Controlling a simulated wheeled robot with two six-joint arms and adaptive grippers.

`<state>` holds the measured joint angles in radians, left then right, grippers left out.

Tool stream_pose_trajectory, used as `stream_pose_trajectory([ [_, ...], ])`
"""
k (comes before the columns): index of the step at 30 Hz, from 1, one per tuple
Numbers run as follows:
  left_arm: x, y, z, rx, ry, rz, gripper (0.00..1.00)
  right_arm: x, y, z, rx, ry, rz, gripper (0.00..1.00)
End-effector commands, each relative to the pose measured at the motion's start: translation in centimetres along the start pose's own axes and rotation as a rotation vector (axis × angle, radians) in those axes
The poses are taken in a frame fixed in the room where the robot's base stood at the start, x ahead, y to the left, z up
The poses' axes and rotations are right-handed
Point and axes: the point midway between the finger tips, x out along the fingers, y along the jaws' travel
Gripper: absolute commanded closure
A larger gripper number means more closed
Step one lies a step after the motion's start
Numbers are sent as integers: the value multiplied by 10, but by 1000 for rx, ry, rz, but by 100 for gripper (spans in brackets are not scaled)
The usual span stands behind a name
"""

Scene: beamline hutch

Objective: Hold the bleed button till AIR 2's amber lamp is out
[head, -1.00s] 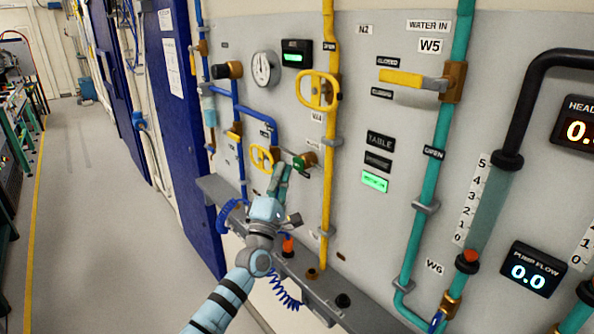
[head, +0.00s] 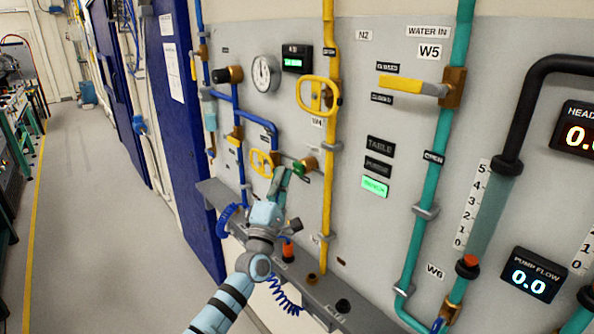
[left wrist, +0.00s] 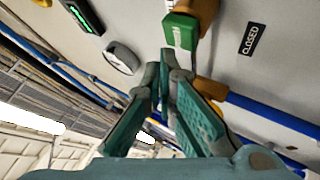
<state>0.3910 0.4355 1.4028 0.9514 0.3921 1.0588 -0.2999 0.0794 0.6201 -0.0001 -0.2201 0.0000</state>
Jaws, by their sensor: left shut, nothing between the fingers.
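A green block-like button (head: 299,168) sits on a brass fitting on the grey panel; it also shows in the left wrist view (left wrist: 181,31). My left gripper (head: 281,171) is shut and empty, its tips just left of the green button in the head view. In the left wrist view the fingertips (left wrist: 165,62) are just below it; I cannot tell whether they touch it. A small black display (head: 296,59) with a lit green bar is on the panel above; its label is too small to read surely. I see no amber light on it. My right gripper is out of view.
A round gauge (head: 265,73) and a yellow valve handle (head: 317,96) are above my gripper. A smaller yellow handle (head: 262,163) is just left of the fingers. A grey ledge (head: 318,291) with an orange-topped fitting runs below. The floor at left is clear.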

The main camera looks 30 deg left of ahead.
Motion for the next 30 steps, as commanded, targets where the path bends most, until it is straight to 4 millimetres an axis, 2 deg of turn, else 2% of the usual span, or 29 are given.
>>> stream_pose_trajectory([
  [30,7,-5,5,0,0,0,100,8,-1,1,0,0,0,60],
])
